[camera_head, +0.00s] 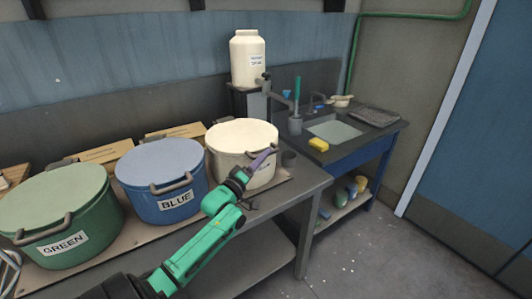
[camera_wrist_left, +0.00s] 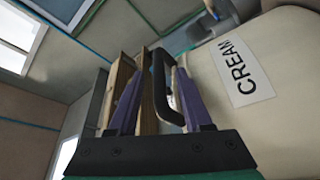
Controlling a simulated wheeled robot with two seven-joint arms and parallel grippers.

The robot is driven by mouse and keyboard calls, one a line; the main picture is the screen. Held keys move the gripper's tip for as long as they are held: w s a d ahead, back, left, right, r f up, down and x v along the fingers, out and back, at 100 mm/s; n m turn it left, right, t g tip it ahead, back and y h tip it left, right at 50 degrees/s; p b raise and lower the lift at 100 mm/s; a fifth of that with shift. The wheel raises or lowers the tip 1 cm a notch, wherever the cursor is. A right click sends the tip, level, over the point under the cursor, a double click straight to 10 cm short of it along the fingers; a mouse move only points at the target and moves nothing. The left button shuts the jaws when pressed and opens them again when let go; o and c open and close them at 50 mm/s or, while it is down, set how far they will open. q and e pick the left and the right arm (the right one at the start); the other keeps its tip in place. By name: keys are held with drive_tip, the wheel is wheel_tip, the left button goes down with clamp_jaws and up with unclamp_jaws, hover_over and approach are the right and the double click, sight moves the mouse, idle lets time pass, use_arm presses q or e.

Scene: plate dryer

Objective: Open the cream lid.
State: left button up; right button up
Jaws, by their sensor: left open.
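The cream pot (camera_head: 236,170) stands on the near table, its cream lid (camera_head: 242,133) on top. A dark handle at its front edge is partly hidden by my gripper in the head view. My left gripper (camera_head: 264,158), with purple fingers, is at the front right of this pot, near the rim. In the left wrist view, the dark handle (camera_wrist_left: 158,90) shows between the spread fingers of the left gripper (camera_wrist_left: 162,76). The gripper is open; I cannot tell whether a finger touches the handle. The pot's CREAM label (camera_wrist_left: 240,73) shows to the right. My right gripper is out of view.
A blue pot (camera_head: 165,190) and a green pot (camera_head: 60,210), both lidded, stand left of the cream pot on the table (camera_head: 305,180). A white jar (camera_head: 247,60) stands behind. A sink table (camera_head: 365,145) with a yellow sponge (camera_head: 318,144) is at right. The floor at right is clear.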

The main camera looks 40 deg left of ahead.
use_arm(q)
drive_tip(key=shift+x, duration=1.1)
clamp_jaws()
drive_tip(key=shift+f, duration=0.1)
idle(0.5)
